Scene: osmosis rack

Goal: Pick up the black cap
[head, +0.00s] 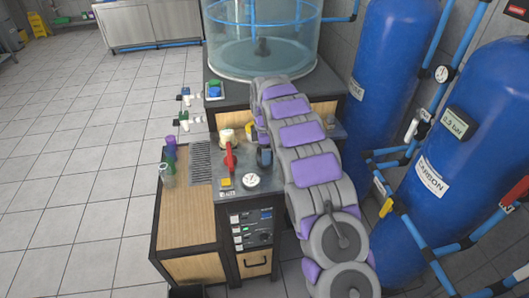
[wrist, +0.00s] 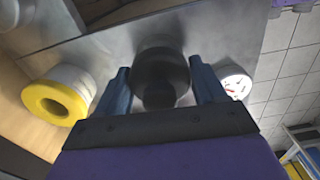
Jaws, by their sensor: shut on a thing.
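The black cap (wrist: 160,72) shows in the wrist view as a dark round piece with a narrower knob towards me. My gripper (wrist: 160,88) has its two blue fingers on either side of the cap and is shut on it. The cap is over the grey metal top, but I cannot tell whether it still touches it. In the head view my gripper (head: 264,156) is low over the cabinet top, at the end of my purple and grey arm. The cap cannot be made out there.
A white and yellow ring-shaped part (wrist: 58,102) is left of my gripper. A round gauge (wrist: 235,83) is close on its right. A red valve handle (head: 230,158) stands on the cabinet. A clear tank (head: 262,45) is behind, and blue cylinders (head: 445,150) stand to the right.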

